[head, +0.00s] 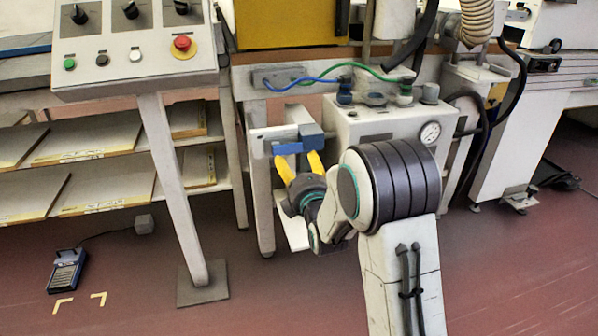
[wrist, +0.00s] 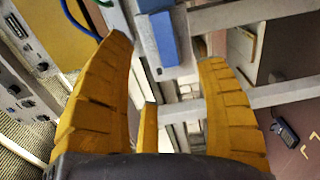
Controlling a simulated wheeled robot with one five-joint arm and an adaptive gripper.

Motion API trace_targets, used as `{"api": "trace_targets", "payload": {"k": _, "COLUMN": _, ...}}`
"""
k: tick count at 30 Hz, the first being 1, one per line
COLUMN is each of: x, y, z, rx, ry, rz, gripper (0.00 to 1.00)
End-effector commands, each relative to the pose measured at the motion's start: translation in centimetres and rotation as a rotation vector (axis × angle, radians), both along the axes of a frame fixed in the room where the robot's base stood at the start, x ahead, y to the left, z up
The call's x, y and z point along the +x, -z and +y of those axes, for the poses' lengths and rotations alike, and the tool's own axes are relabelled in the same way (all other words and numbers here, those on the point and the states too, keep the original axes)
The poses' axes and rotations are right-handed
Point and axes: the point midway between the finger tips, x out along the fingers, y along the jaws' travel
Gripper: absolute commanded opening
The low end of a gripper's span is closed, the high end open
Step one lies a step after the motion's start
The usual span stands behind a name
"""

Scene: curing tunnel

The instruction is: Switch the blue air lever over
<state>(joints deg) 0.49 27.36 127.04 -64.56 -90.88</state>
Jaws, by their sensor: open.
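The blue air lever (head: 288,149) is a short blue bar on a bracket at the left of a pale grey air unit (head: 370,125). It lies roughly level in the head view. In the wrist view the blue lever (wrist: 164,38) shows as a block ahead of the gap between the fingertips. My gripper (head: 299,164) is open, with its yellow fingers pointing up just below the lever. In the wrist view my gripper (wrist: 166,50) has its fingers wide apart, with nothing held. I cannot tell whether a fingertip touches the lever.
The air unit carries a round gauge (head: 430,133) and blue and green hoses. A control panel (head: 135,45) with a red button stands on a post (head: 172,185) at left. Shelves (head: 100,135) stand behind it. A blue pedal (head: 66,270) lies on the floor.

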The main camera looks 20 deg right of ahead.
Motion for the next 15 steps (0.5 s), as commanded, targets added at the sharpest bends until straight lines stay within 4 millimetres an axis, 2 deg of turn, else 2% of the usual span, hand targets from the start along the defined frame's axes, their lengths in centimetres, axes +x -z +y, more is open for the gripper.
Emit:
{"api": "trace_targets", "payload": {"k": 6, "x": -1.6, "y": 0.0, "z": 0.0, "rx": 0.000, "ry": 0.000, "rz": -0.001, "gripper": 0.66}}
{"api": "trace_targets", "payload": {"k": 15, "x": -2.1, "y": 0.0, "z": 0.0, "rx": 0.000, "ry": 0.000, "rz": -0.001, "gripper": 0.66}}
